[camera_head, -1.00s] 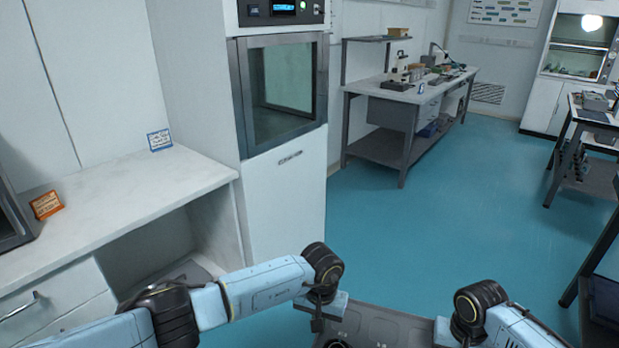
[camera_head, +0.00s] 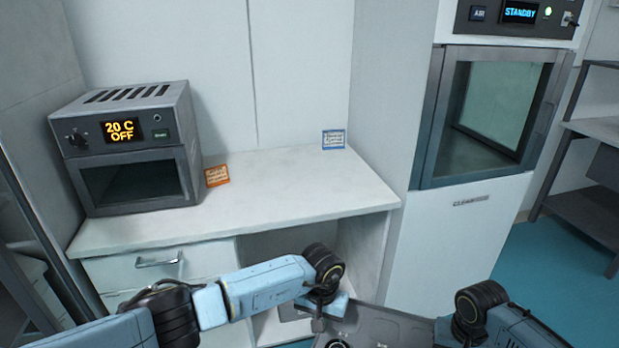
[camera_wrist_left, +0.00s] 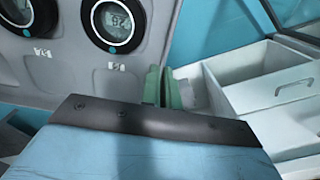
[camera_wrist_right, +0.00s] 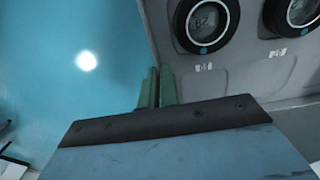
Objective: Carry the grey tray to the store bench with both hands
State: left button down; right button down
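The grey tray (camera_head: 385,328) is at the bottom of the head view, between my two grippers, only partly in frame. Dark round dials with small displays (camera_wrist_left: 116,22) sit in it, and they also show in the right wrist view (camera_wrist_right: 207,22). My left gripper (camera_wrist_left: 157,86) has its green fingers close together at one tray edge. My right gripper (camera_wrist_right: 157,88) has its fingers close together at the opposite edge. Both appear clamped on the tray's rim; the fingertips are partly hidden. A white bench (camera_head: 290,190) stands ahead; its signs are too small to read surely.
An oven (camera_head: 135,150) reading "20 C OFF" stands on the bench's left. An orange card (camera_head: 217,176) and a blue card (camera_head: 333,139) stand on it; the rest of the top is clear. A tall cabinet with a glass door (camera_head: 490,115) is at right. Blue floor (camera_head: 550,270) is free at far right.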

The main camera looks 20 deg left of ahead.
aim_at(311, 188)
jog(key=u, duration=0.4)
jog(key=i, duration=0.4)
jog(key=u, duration=0.3)
